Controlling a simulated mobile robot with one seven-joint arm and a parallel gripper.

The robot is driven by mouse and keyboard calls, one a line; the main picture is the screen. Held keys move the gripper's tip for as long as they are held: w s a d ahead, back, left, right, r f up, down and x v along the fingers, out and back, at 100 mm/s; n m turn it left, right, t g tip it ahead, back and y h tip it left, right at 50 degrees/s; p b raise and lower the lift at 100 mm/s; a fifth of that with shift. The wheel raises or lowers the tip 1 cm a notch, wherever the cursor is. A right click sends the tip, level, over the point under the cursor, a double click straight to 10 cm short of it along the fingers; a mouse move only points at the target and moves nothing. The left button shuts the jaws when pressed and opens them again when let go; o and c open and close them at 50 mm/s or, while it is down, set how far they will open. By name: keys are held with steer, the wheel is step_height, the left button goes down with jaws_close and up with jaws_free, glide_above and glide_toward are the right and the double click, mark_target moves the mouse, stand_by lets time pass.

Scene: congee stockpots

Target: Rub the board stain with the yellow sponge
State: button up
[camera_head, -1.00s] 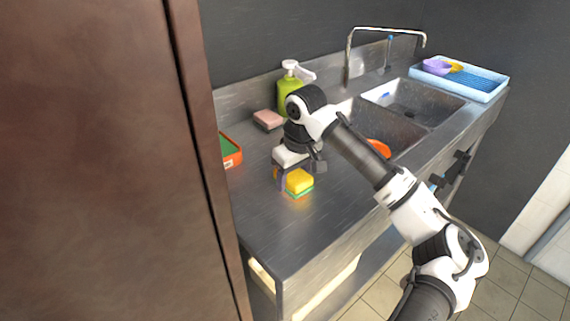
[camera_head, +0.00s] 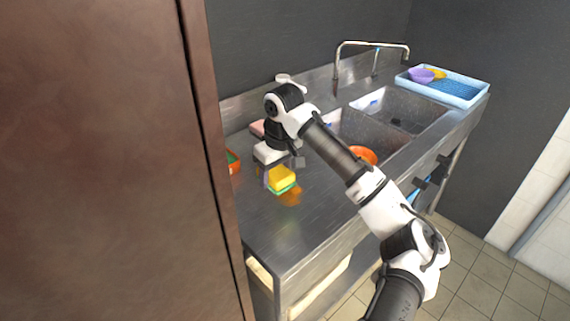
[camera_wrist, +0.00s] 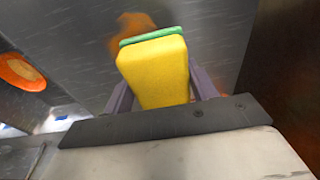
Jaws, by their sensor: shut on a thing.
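The yellow sponge (camera_head: 282,178) has a thin green layer on its lower side. My gripper (camera_head: 272,180) is shut on it, with the sponge between its two fingers. In the wrist view the sponge (camera_wrist: 155,72) fills the space between the fingers, its green edge at the far end. An orange-brown stain (camera_head: 290,194) lies on the grey metal counter, just in front and to the right of the sponge. The stain (camera_wrist: 132,24) also shows beyond the green edge in the wrist view, partly covered by the sponge. I cannot tell whether the sponge touches the counter.
An orange container with green inside (camera_head: 233,163) stands left, partly behind the brown panel (camera_head: 110,160). A pink block (camera_head: 257,128) lies behind my arm. A blue tray (camera_head: 445,90) holds bowls. The counter's front is clear.

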steer(key=shift+r+p, duration=0.85)
steer(key=shift+r, duration=0.4)
steer(key=shift+f, duration=0.1)
